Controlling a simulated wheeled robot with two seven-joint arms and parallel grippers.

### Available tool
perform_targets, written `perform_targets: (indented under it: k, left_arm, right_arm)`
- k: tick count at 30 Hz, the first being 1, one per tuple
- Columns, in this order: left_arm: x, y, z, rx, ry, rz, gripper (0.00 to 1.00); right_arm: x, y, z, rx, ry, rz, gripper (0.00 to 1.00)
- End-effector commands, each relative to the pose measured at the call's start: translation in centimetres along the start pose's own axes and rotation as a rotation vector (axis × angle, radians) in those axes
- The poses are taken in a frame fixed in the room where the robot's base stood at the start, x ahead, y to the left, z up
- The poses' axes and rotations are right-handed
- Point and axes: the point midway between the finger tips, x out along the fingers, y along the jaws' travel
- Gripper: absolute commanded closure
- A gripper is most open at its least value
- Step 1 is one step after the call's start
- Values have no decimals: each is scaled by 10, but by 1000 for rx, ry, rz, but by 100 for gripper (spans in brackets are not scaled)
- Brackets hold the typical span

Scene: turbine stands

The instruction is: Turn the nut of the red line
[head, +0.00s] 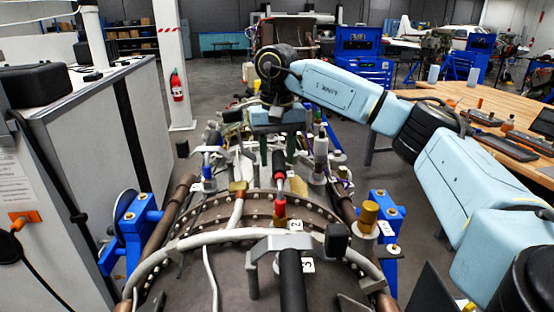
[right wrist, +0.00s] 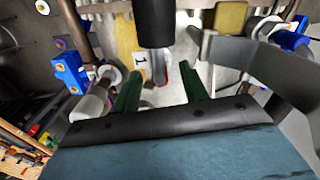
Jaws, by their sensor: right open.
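The red line's fitting (head: 280,207) stands on the turbine's top, near the middle of the head view, with a dark cylindrical part above it. My right gripper (head: 277,160) hangs above and behind it, with its green fingers pointing down. In the right wrist view the gripper (right wrist: 159,80) is open, its green fingers wide apart. I cannot tell whether a finger touches anything. My left gripper is not in view.
Blue stand brackets (head: 132,228) flank the turbine, with another at right (head: 380,222). A brass-topped fitting (head: 368,217) stands to the right. A black cylinder (head: 292,280) is in front. A wooden workbench (head: 480,105) is at the right and a grey cabinet (head: 105,140) at the left.

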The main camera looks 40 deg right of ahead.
Motion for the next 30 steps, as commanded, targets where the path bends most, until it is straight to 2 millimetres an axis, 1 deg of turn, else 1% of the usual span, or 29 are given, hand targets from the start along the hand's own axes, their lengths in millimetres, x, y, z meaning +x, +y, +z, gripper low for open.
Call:
perform_targets:
  k: [2, 6, 13, 14, 21, 24, 30]
  left_arm:
    - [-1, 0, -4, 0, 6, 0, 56]
    - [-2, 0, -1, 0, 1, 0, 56]
    - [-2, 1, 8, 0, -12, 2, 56]
    - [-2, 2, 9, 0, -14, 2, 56]
    - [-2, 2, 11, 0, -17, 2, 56]
    - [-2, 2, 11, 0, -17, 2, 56]
    - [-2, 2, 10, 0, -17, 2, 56]
  right_arm:
    - [8, 0, 0, 1, -1, 1, 56]
    - [14, 0, 0, 0, 0, 0, 56]
    - [15, 0, 0, 0, 0, -1, 56]
    - [15, 0, 0, 0, 0, -1, 58]
    - [14, 0, 0, 0, 0, -1, 89]
    - [14, 0, 0, 0, 0, -1, 100]
    - [14, 0, 0, 15, 0, 0, 100]
